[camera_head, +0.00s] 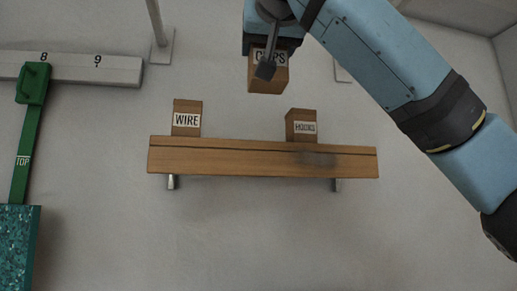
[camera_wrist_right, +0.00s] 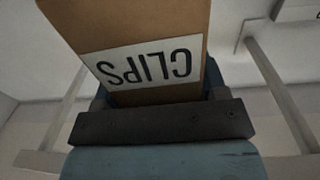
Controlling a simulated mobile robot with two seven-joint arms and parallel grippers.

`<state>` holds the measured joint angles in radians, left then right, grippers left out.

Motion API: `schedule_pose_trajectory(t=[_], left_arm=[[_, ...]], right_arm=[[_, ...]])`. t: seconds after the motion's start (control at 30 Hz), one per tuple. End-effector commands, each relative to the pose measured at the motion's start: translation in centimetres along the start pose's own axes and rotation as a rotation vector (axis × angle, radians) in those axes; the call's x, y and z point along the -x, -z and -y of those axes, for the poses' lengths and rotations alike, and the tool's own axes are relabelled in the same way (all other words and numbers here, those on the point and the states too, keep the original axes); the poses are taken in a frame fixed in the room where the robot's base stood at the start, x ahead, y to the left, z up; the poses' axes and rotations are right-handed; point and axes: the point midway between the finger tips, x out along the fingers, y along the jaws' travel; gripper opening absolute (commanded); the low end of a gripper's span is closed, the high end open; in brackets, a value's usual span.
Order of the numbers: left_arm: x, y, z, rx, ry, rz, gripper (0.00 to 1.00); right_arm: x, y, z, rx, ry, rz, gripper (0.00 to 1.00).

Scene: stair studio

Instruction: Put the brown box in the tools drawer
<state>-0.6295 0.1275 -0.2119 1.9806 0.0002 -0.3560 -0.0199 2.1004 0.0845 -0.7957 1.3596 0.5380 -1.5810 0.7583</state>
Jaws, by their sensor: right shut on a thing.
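My right gripper (camera_head: 266,62) is shut on a brown box (camera_head: 268,84) labelled CLIPS. In the camera_head view it holds the box in the air, above the shelf's line in the picture and between two other boxes. A gripper finger covers part of the label. In the right wrist view the same brown box (camera_wrist_right: 135,22) rises from the gripper, with its white label upside down. My left gripper is not in view. No tools drawer shows in either view.
A wooden wall shelf (camera_head: 230,160) carries a WIRE box (camera_head: 187,107) and a HOOKS box (camera_head: 300,115), with a gap between them. A numbered rail (camera_head: 110,70) with a green handle (camera_head: 33,82) is at the left, with a teal speckled block (camera_head: 17,250) below it.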

Motion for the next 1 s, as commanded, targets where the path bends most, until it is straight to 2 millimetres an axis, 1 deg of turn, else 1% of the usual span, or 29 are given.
schedule_pose_trajectory(t=[0.03,0.17,0.2,0.27,0.3,0.37,0.4,0.47,0.5,0.57,0.6,0.67,0.7,0.77,0.8,1.0], left_arm=[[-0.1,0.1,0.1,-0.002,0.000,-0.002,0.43],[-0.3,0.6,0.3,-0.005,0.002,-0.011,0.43],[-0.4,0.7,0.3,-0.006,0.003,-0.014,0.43],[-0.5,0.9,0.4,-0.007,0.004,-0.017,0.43],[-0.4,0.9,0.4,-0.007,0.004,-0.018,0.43],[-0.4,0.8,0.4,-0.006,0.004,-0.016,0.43],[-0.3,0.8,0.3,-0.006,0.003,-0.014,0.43],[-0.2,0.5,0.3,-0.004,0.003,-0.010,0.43],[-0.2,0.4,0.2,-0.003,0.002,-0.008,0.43],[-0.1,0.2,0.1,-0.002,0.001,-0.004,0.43],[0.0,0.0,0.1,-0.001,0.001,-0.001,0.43],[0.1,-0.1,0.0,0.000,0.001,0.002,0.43],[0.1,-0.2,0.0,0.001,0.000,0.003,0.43],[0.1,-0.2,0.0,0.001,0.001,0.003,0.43],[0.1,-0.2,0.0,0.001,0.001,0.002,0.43],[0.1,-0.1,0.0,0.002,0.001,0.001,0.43]], right_arm=[[-0.2,-1.6,-0.6,0.000,-0.002,0.003,0.40],[0.0,-6.5,-1.9,0.001,-0.011,0.005,0.40],[0.1,-8.2,-2.4,0.001,-0.013,0.005,0.40],[0.2,-10.9,-3.2,0.000,-0.019,0.005,0.40],[0.3,-12.8,-3.7,0.000,-0.023,0.006,0.40],[0.5,-15.6,-4.5,-0.001,-0.028,0.006,0.40],[0.6,-17.4,-5.1,-0.001,-0.033,0.007,0.40],[0.7,-20.1,-5.8,-0.001,-0.038,0.007,0.40],[0.8,-21.8,-6.3,-0.001,-0.042,0.006,0.40],[1.0,-24.4,-7.1,-0.001,-0.047,0.006,0.40],[1.0,-26.1,-7.6,-0.001,-0.051,0.007,0.40],[1.2,-28.6,-8.3,-0.001,-0.055,0.007,0.40],[1.3,-30.3,-8.7,-0.001,-0.058,0.008,0.40],[1.4,-32.6,-9.4,-0.001,-0.064,0.009,0.40],[1.4,-34.2,-9.9,-0.001,-0.067,0.008,0.40],[1.8,-41.5,-12.0,0.000,-0.081,0.009,0.40]])
